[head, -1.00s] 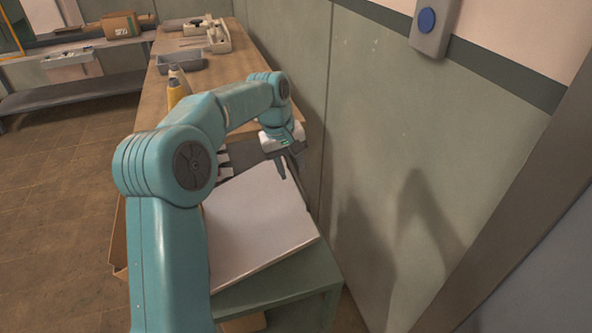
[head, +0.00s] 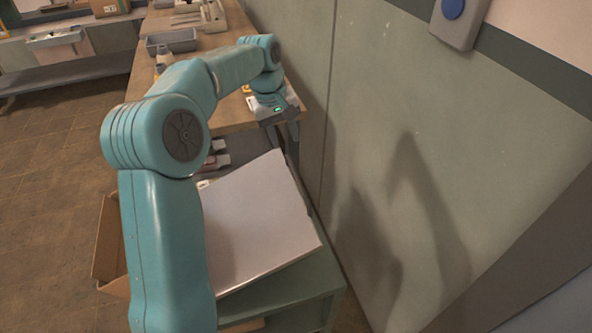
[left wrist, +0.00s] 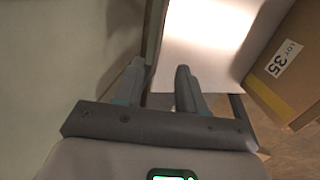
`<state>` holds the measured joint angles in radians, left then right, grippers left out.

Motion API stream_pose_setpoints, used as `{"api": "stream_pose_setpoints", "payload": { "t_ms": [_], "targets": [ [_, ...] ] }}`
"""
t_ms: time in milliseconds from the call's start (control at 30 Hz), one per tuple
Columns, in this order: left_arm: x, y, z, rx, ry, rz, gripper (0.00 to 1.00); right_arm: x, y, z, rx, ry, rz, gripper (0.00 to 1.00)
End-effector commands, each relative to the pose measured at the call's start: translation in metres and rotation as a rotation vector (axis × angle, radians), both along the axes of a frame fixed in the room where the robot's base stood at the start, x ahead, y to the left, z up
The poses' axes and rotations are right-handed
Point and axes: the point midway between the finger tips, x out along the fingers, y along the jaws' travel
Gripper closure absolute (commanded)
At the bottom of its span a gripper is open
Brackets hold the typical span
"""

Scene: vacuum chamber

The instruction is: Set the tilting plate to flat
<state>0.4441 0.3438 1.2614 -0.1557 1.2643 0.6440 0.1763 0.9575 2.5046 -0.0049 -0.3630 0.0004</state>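The tilting plate (head: 255,230) is a pale, flat board over a green stand (head: 290,293) beside the wall. It looks tilted, since its edges do not run parallel to the stand's top. My left arm hides its left part. My left gripper (head: 285,140) is just beyond the plate's far corner, fingers pointing down, apart from the plate as far as I can tell. In the left wrist view its two fingers (left wrist: 160,85) are spread with nothing between them, and the plate (left wrist: 210,35) lies ahead of them. My right gripper is not in view.
A wall (head: 400,150) runs close along the right, with a blue-button box (head: 455,20) on it. A cardboard box (head: 110,250) stands left of the stand; a labelled box (left wrist: 285,65) shows in the left wrist view. A wooden bench (head: 228,108) with a grey tray (head: 172,40) lies beyond.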

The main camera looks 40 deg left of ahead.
Motion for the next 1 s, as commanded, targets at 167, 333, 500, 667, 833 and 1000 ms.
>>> {"api": "stream_pose_setpoints", "payload": {
  "t_ms": [167,333,500,667,833,1000],
  "targets": [
    [0.005,-0.007,-0.043,-0.003,0.005,-0.002,0.60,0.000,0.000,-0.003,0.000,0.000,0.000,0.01],
    [0.013,-0.011,-0.083,-0.003,0.006,-0.001,0.60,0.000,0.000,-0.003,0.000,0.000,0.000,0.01],
    [0.020,-0.013,-0.116,-0.003,0.005,0.000,0.60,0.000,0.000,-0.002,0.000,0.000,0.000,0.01],
    [0.026,-0.014,-0.134,-0.001,0.002,0.001,0.60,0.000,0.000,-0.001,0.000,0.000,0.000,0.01],
    [0.028,-0.013,-0.141,0.000,0.001,0.000,0.60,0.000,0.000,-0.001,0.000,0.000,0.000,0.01],
    [0.028,-0.013,-0.141,0.000,0.000,0.000,0.60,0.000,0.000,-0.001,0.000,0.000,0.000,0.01]
  ]
}}
